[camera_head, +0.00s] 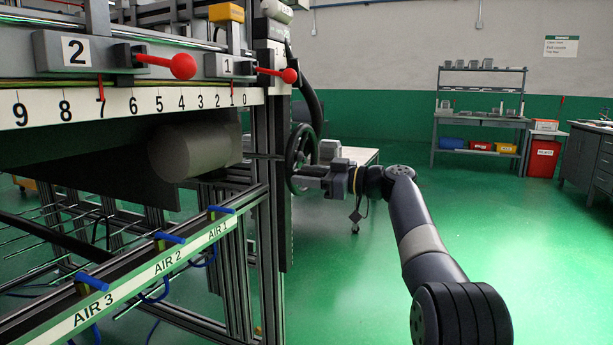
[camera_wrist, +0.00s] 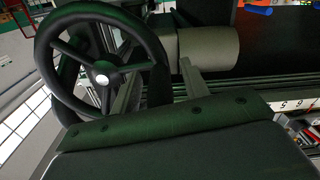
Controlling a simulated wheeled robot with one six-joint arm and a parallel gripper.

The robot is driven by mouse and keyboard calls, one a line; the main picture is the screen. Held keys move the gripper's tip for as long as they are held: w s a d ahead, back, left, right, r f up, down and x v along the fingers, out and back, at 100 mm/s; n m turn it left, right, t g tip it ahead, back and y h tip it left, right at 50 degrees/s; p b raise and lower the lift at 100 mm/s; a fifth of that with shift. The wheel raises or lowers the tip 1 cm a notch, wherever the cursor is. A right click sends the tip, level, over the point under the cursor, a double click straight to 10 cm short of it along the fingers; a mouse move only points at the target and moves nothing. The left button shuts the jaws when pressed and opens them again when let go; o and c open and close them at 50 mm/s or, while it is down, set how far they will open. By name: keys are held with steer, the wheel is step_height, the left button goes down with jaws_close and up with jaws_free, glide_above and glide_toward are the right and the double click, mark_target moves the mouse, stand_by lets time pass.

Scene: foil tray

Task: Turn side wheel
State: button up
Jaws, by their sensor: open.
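The side wheel (camera_head: 301,139) is a dark spoked handwheel on the right side of the machine frame. In the wrist view the side wheel (camera_wrist: 101,11) fills the upper left, with a bright hub and several spokes. My gripper (camera_head: 294,178) is at the lower part of the wheel in the head view. In the wrist view my gripper (camera_wrist: 160,69) has its two fingers apart, and the right part of the rim appears between them. I cannot tell whether either finger touches the rim.
The machine carries red-knobbed levers (camera_head: 182,66), a number scale (camera_head: 120,106) and a grey roll (camera_head: 190,150). A rail labelled AIR (camera_head: 170,262) with blue handles runs along the lower left. A table (camera_head: 354,156) stands behind the wheel. Open green floor (camera_head: 540,260) lies to the right.

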steer(key=p+v, duration=0.1)
steer(key=v, duration=0.9)
steer(key=shift+d, duration=0.15)
steer(key=b+x, duration=0.1)
steer(key=x, duration=0.9)
steer(key=shift+w+a, duration=0.1)
steer(key=shift+a, duration=0.3)
steer(key=shift+r+p, duration=0.25)
steer(key=shift+p, duration=0.1)
steer(key=shift+f, duration=0.2)
